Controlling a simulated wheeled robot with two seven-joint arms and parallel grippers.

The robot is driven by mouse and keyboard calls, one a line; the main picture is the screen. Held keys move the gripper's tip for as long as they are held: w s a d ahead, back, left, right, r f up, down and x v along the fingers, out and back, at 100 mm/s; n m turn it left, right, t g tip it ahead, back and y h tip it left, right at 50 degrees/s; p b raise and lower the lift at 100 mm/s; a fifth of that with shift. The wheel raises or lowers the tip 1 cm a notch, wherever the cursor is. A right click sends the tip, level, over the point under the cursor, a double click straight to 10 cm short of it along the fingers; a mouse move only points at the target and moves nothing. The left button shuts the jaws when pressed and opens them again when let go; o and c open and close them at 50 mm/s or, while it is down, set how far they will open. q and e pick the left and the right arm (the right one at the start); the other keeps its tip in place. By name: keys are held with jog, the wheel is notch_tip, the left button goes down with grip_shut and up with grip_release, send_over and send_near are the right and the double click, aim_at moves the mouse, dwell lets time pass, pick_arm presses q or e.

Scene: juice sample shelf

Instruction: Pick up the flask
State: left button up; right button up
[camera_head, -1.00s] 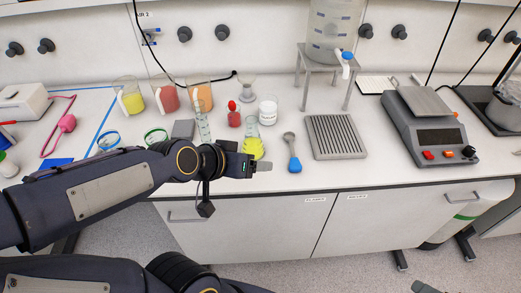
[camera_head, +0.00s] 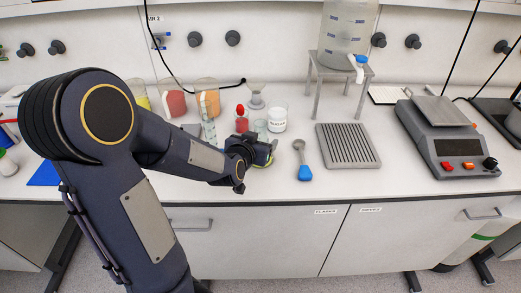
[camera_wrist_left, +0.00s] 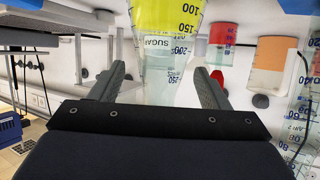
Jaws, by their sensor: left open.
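The flask (camera_head: 262,127) is a conical glass vessel with yellow liquid, standing on the bench. In the head view my left gripper hides most of its lower part, and its clear neck shows above. In the left wrist view, which is upside down, the flask (camera_wrist_left: 165,20) fills the upper middle. My left gripper (camera_head: 268,153) is open at the flask. In the wrist view its fingers (camera_wrist_left: 160,82) lie on either side of the clear neck, with gaps visible. My right gripper is out of view.
A red-capped bottle (camera_head: 242,122) and a sugar jar (camera_head: 277,118) stand close behind the flask. A graduated cylinder (camera_head: 209,130) is to its left. A blue-handled spoon (camera_head: 304,165), a ridged rack (camera_head: 347,146) and a scale (camera_head: 447,140) are to the right.

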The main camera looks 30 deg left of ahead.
pick_arm(q)
jog(key=x, duration=0.4)
jog(key=shift+r, duration=0.1)
jog(key=shift+s, duration=0.1)
jog(key=c, duration=1.2)
jog(key=shift+r, duration=0.15)
jog(key=shift+c, duration=0.2)
jog(key=shift+r+p, duration=0.4)
jog(key=shift+r, duration=0.6)
jog(key=s+d+r+p, duration=0.2)
jog(key=s+r+p, duration=1)
jog(key=r, duration=0.3)
jog(key=shift+d+v, duration=0.2)
jog(key=shift+v, duration=0.75)
jog(key=shift+w, duration=0.1)
